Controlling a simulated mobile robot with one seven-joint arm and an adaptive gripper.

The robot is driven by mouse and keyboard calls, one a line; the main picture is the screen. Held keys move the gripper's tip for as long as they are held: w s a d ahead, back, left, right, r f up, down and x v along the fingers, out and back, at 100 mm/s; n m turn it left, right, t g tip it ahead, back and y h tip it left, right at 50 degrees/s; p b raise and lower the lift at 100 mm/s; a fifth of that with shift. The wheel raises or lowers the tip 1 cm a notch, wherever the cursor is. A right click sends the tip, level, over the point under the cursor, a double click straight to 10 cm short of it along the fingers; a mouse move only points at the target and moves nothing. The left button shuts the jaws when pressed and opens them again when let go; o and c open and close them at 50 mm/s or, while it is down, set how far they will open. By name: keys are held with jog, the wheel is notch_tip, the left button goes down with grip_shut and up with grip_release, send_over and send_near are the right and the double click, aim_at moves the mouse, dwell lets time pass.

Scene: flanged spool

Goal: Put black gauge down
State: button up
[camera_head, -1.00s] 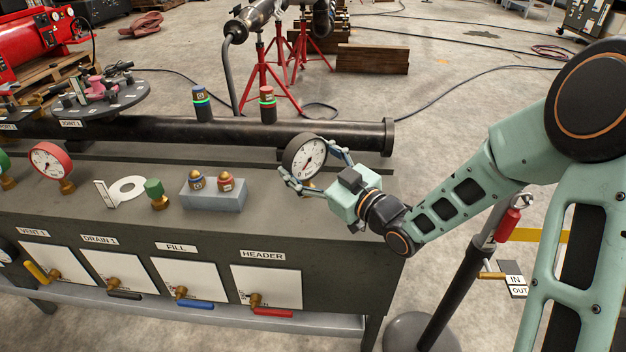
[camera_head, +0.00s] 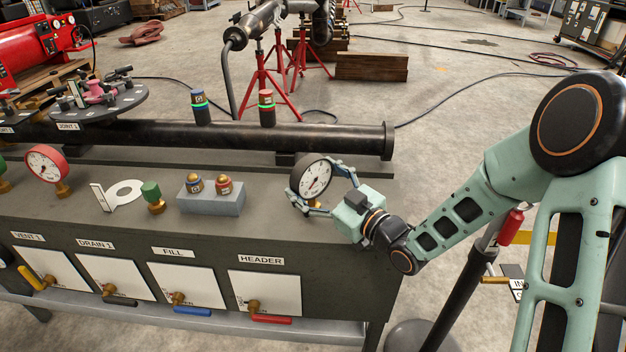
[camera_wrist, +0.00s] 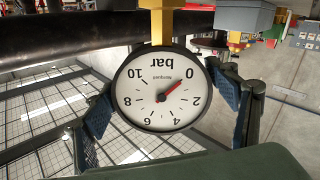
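The black gauge (camera_head: 312,178) has a black rim and a white dial and is upright near the right end of the grey bench. Its brass stem is partly hidden behind a finger in the head view; whether it touches the bench top is hard to tell. My gripper (camera_head: 322,186) has one finger on each side of the gauge. In the wrist view the dial (camera_wrist: 163,90) shows upside down, marked "bar", with a red needle near 0. The blue finger pads (camera_wrist: 161,100) meet the rim on both sides.
The black flanged spool (camera_head: 240,137) runs behind. The bench top between the block and black gauge is clear.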

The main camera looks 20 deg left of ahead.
jog(key=shift+o, duration=1)
jog(key=shift+r, duration=0.15)
jog(key=shift+s+d, duration=0.1)
jog(key=shift+d, duration=0.15)
jog(key=p+v, duration=0.2)
jog(key=v, duration=0.9)
jog(key=shift+s+d, duration=0.15)
jog(key=shift+d, duration=0.1)
